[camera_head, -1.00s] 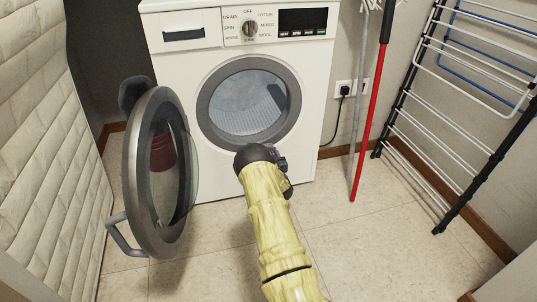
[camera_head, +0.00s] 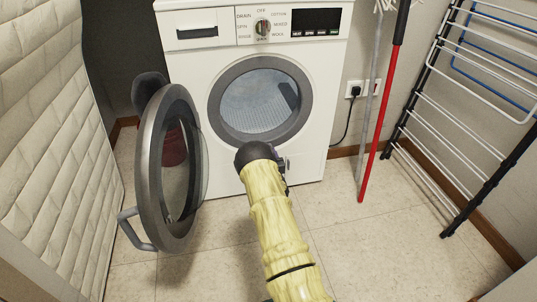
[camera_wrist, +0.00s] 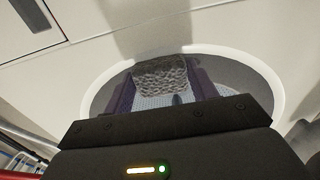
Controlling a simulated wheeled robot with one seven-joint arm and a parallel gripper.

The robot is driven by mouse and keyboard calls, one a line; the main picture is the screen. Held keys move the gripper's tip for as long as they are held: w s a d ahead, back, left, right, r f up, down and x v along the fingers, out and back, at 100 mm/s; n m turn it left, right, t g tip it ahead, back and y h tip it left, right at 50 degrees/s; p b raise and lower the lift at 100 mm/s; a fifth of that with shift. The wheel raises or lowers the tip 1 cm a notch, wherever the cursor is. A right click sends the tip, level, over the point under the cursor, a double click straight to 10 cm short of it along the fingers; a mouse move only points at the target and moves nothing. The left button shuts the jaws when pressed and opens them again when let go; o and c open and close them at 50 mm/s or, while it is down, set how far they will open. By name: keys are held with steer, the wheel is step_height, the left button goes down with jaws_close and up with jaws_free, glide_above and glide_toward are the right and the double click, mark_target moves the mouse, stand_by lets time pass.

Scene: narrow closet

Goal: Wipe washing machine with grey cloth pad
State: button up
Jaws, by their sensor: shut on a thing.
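The white washing machine (camera_head: 210,62) stands at the back centre. Its round door (camera_head: 150,190) hangs open to the left, and its drum opening (camera_head: 262,98) faces me. In the wrist view, my gripper (camera_wrist: 164,84) is shut on the grey cloth pad (camera_wrist: 160,72), a rough-textured block between the two purple fingers. The pad is in front of the machine, over the upper rim of the opening in that view. I cannot tell whether it touches the surface. In the head view, my arm hides the pad and most of the gripper.
A red pole (camera_head: 381,120) and a grey pole (camera_head: 368,125) lean at the machine's right. A folded drying rack (camera_head: 440,120) stands at the right wall. A quilted pale panel (camera_head: 50,150) fills the left side.

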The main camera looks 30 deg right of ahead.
steer(key=shift+w+a+r, duration=0.1)
steer(key=shift+w+a, duration=0.15)
steer(key=shift+a, duration=0.3)
steer(key=shift+w+a+r, duration=0.1)
steer(key=shift+w+a, duration=0.1)
steer(key=shift+a, duration=0.3)
steer(key=a, duration=0.3)
steer(key=shift+w+a+f+p, duration=0.1)
steer(key=shift+w+a+p, duration=0.15)
steer(key=shift+w+p, duration=0.15)
steer(key=shift+d, duration=0.1)
steer(key=shift+s, duration=0.1)
steer(key=shift+p+v, duration=2)
steer(key=shift+v, duration=1)
